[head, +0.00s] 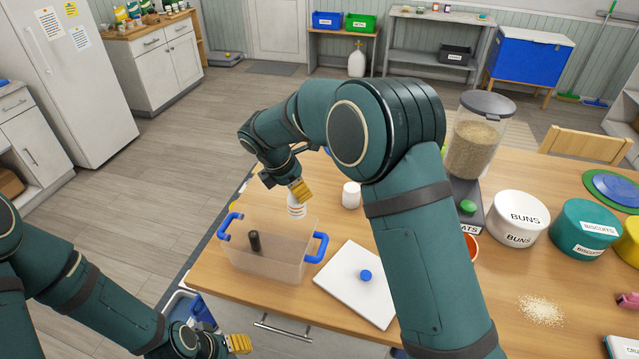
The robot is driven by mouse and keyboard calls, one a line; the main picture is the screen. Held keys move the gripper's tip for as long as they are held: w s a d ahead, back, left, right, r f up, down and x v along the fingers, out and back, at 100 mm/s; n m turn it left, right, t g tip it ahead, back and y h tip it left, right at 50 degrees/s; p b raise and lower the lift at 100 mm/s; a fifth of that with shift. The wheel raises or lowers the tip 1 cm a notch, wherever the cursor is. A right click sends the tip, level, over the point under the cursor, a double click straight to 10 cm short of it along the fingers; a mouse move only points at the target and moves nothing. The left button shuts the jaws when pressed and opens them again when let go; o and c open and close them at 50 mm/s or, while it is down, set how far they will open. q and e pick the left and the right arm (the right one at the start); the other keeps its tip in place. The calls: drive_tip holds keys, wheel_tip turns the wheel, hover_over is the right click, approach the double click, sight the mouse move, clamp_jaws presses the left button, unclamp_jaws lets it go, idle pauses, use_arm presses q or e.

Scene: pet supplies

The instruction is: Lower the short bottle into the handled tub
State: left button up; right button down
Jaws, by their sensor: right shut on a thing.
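The short bottle (297,211), white with orange marks, is in my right gripper (300,192), whose yellow fingers are shut on its top. It hangs upright over the back right part of the handled tub (284,270). The tub is clear and brownish with a blue handle at each end. A dark bottle (255,241) stands inside the tub toward its left. I cannot tell exactly how far the short bottle's base is from the tub's rim. My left gripper (238,343) is low in front of the table; its finger gap is not clear.
A white board (351,292) with a blue knob (366,275) lies beside the tub. The kibble dispenser (475,145), BUNS tin (516,219) and BISCUITS tin (584,230) stand further right. My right arm hides the table's middle.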

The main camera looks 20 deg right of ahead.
drive_tip(key=a+f, duration=0.1)
drive_tip(key=a, duration=0.6)
drive_tip(key=shift+a+f, duration=0.3)
drive_tip(key=shift+w+f, duration=0.1)
drive_tip(key=shift+f, duration=0.05)
idle(0.3)
wheel_tip(320, 180, down, 9)
drive_tip(key=b, duration=0.4)
drive_tip(key=shift+b, duration=0.3)
idle(1.0)
drive_tip(key=shift+f+b, duration=1.3)
drive_tip(key=shift+f, duration=1.05)
idle(2.0)
